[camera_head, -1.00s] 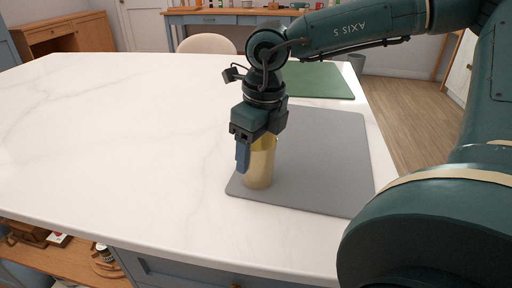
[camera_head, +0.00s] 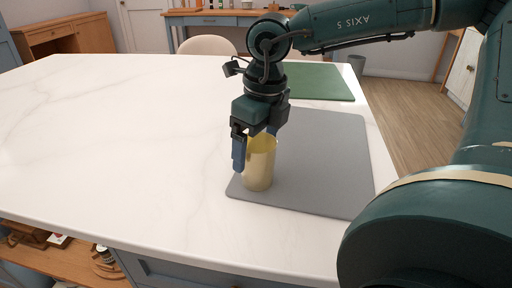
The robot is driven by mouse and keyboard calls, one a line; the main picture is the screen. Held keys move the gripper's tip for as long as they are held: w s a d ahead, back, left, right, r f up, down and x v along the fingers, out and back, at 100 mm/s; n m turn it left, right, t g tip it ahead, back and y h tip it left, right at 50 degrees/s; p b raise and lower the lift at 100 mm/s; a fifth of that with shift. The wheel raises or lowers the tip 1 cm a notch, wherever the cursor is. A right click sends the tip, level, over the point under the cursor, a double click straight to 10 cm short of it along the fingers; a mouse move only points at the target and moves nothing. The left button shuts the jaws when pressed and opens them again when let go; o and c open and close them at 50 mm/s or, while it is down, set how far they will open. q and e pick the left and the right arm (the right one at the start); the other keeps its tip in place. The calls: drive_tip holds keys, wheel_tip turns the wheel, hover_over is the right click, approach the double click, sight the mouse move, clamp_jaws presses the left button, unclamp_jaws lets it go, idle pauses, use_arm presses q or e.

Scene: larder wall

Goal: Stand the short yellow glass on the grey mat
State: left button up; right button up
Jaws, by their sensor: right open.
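The short yellow glass (camera_head: 259,168) stands upright on the grey mat (camera_head: 321,164), near the mat's left front corner. My right gripper (camera_head: 255,150) is open at the glass's rim, with one blue finger at the left of the glass and the other partly hidden behind its upper right side. The fingers are around the upper part of the glass; I cannot tell whether either touches it. My left gripper is not in view.
A green mat (camera_head: 319,82) lies behind the grey mat on the white worktop (camera_head: 130,140). The worktop to the left is clear. A pale chair (camera_head: 207,45) stands beyond the far edge.

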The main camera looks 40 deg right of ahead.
wheel_tip(320, 180, up, 10)
drive_tip(key=s+p, duration=0.1)
drive_tip(key=shift+s+d+r, duration=0.15)
drive_tip(key=shift+r, duration=0.1)
idle(0.4)
